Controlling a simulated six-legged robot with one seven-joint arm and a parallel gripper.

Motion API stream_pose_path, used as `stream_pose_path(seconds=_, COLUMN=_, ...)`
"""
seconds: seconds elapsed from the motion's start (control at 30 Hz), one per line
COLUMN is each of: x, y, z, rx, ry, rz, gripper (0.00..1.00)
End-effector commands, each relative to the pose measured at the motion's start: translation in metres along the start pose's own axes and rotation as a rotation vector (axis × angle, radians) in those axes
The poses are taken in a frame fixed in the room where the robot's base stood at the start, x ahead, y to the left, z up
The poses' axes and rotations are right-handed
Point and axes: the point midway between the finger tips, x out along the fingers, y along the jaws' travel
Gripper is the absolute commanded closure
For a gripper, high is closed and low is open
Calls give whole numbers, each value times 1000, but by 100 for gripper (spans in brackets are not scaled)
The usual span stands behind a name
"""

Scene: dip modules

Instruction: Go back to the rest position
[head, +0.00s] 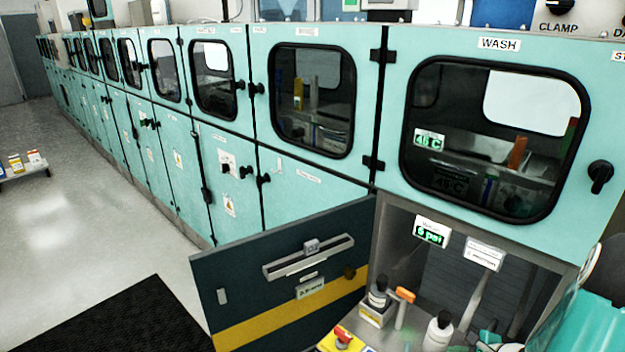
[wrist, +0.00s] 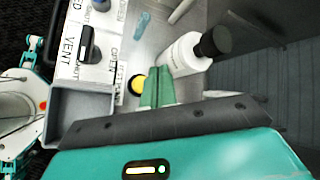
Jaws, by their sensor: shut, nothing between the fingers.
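My gripper (wrist: 157,88) shows in the wrist view as two green fingers pressed together, with nothing between them. They point toward the cluttered shelf, beside a white bottle with a black cap (wrist: 190,55) and over a yellow round part (wrist: 138,84). Whether the fingers touch anything, I cannot tell. In the head view, my teal arm fills the lower right corner, near the open lower compartment under the WASH window (head: 492,140). A white bottle (head: 438,331) stands on the shelf there, close to my arm.
An open dark door with a yellow stripe (head: 285,275) swings out left of the compartment. An orange-topped tool (head: 403,300) and a dark-capped bottle (head: 378,292) stand on the shelf. A grey tray (wrist: 82,112) lies left of my fingers.

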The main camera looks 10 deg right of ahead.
Motion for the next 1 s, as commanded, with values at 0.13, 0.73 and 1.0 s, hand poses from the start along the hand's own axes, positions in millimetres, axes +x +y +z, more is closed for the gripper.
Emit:
stream_pose_path(seconds=0.13, x=-5, y=-12, z=44, rx=-157, ry=-37, rz=48, gripper=100)
stream_pose_path(seconds=0.73, x=-91, y=24, z=281, rx=-1278, ry=-133, rz=383, gripper=100)
stream_pose_path(seconds=1.0, x=-150, y=51, z=330, rx=-1750, ry=-38, rz=439, gripper=100)
